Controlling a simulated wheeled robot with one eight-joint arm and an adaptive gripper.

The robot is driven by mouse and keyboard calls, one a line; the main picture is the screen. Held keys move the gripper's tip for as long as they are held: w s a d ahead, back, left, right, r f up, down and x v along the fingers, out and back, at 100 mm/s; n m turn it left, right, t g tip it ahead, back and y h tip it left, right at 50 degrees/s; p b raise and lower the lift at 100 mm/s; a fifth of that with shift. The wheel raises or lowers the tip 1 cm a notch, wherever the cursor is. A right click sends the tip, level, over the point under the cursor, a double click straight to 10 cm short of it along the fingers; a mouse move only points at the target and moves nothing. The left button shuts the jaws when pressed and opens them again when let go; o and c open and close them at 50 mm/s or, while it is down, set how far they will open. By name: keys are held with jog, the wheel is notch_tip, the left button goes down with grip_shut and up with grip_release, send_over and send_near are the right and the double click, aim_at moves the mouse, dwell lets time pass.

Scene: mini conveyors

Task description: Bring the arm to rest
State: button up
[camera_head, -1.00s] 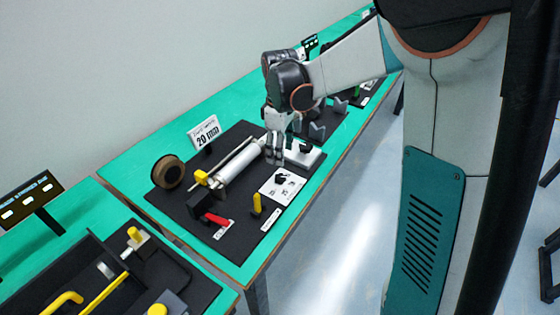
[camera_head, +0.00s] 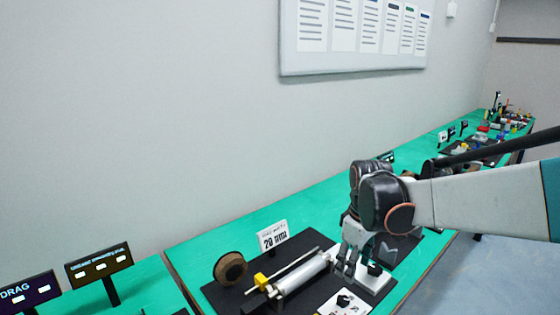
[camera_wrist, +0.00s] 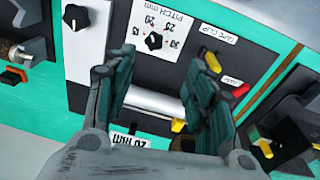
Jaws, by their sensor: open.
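My arm reaches in from the right in the head view. My gripper (camera_head: 347,268) hangs low over the black panel beside the end of a white roller (camera_head: 303,275). In the wrist view my gripper (camera_wrist: 155,82) has its two fingers apart, with nothing held between them. The white roller (camera_wrist: 155,106) shows behind the gap between the fingers. Whether the fingertips touch anything cannot be told.
A "20 mm" sign (camera_head: 273,236) and a brown round disc (camera_head: 230,269) stand by the roller. A pitch dial (camera_wrist: 153,41) lies beyond the fingers. Green tables with more items run to the back right. Dark signs (camera_head: 98,265) stand left.

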jog(key=s+r+m+t, duration=0.2)
jog(key=s+m+t, duration=0.1)
jog(key=s, duration=0.7)
jog(key=s+r+m+t, duration=0.2)
jog(key=s+m, duration=0.3)
jog(key=s, duration=0.4)
jog(key=shift+s+r+m+t, duration=0.3)
jog(key=shift+s+r+t, duration=0.05)
jog(key=shift+t, duration=0.25)
jog(key=shift+c, duration=0.6)
